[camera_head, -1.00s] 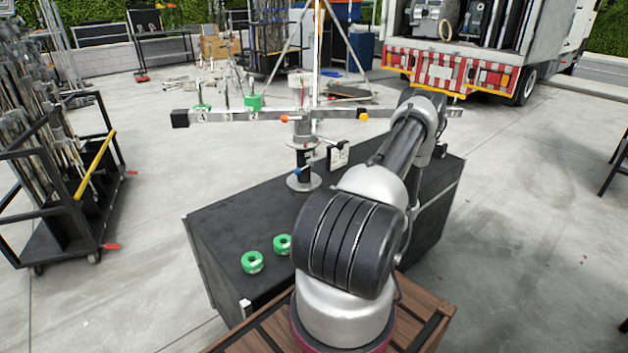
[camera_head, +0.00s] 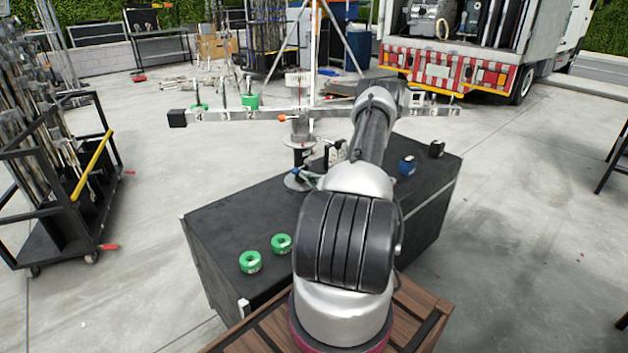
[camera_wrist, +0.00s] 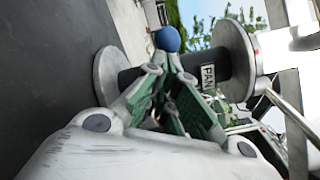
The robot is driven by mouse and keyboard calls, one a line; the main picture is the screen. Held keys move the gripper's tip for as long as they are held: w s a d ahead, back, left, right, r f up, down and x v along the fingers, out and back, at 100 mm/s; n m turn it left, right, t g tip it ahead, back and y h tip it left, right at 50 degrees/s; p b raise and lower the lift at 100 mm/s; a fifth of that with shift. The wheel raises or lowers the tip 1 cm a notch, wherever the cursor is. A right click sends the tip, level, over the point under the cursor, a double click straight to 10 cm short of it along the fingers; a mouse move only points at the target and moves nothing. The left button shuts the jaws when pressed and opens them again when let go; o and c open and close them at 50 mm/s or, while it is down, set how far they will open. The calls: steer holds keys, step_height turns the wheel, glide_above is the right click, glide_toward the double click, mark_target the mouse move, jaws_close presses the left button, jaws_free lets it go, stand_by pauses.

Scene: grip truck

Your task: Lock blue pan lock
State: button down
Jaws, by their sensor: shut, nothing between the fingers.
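The blue pan lock (camera_wrist: 167,39) is a round blue knob beside the black pan column (camera_wrist: 208,55), which bears a PAN label. My gripper (camera_wrist: 168,66) is shut and empty, its green-padded fingers pointing toward the knob. The fingertips appear just below the knob in the wrist view; I cannot tell whether they touch it. In the head view the pan lock (camera_head: 295,172) is a small blue spot low on the column, above its round base. My arm hides much of the gripper there.
A long metal beam (camera_head: 240,115) with an orange knob (camera_head: 282,118) crosses above the black case (camera_head: 225,220). Two green rings (camera_head: 250,262) lie at its front left. A blue block (camera_head: 407,165) and a black block (camera_head: 437,149) stand at its right.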

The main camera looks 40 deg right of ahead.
steer(key=shift+w+a+r, duration=0.35)
steer(key=shift+a+r, duration=0.05)
steer(key=shift+r, duration=0.25)
steer(key=shift+s+d+f, duration=0.25)
steer(key=shift+s, duration=0.05)
steer(key=s+d, duration=0.1)
steer(key=s+f, duration=0.1)
steer(key=shift+s+d+f, duration=0.3)
steer(key=shift+d, duration=0.05)
steer(key=s, duration=1)
steer(key=shift+a, duration=0.3)
